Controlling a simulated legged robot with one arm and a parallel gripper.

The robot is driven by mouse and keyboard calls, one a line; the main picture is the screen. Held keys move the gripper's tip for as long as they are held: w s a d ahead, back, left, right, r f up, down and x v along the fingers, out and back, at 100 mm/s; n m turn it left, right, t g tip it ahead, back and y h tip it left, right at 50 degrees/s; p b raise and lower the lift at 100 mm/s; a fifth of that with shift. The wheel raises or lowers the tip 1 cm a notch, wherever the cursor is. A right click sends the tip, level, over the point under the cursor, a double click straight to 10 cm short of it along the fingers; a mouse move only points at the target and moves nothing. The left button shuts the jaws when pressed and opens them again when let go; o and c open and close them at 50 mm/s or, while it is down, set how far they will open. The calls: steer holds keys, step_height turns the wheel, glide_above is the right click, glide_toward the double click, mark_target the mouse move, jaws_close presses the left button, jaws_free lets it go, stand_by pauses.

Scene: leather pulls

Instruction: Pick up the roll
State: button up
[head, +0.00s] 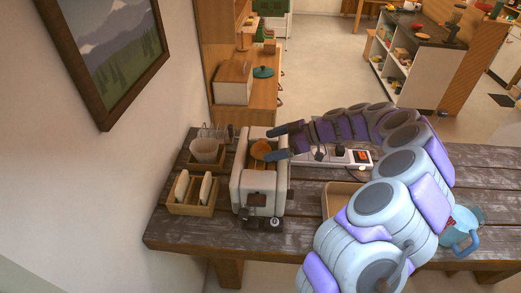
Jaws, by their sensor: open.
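An orange-brown roll (260,150) sits on top of a cream toaster-like appliance (249,187) on the dark wooden table. My gripper (271,144) reaches in from the right with its two dark fingers spread. One fingertip is above the roll in the picture, the other at its lower right. The jaws are open and hold nothing. I cannot tell whether a finger touches the roll.
A wooden rack (190,209) with pale slices and a whitish cup (204,150) stand left of the appliance. A power strip (350,157) lies behind my arm. A wall borders the left.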

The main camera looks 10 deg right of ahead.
mark_target(256, 148)
steer(key=shift+w+a+f, duration=0.2)
steer(key=shift+a+f, duration=0.15)
steer(key=shift+a, duration=0.15)
steer(key=x, duration=0.5)
steer(key=shift+w+a+p, duration=0.1)
steer(key=shift+w+p, duration=0.05)
steer(key=shift+p, duration=0.15)
steer(key=shift+c, duration=0.3)
steer(key=c, duration=0.7)
steer(key=shift+r, duration=0.15)
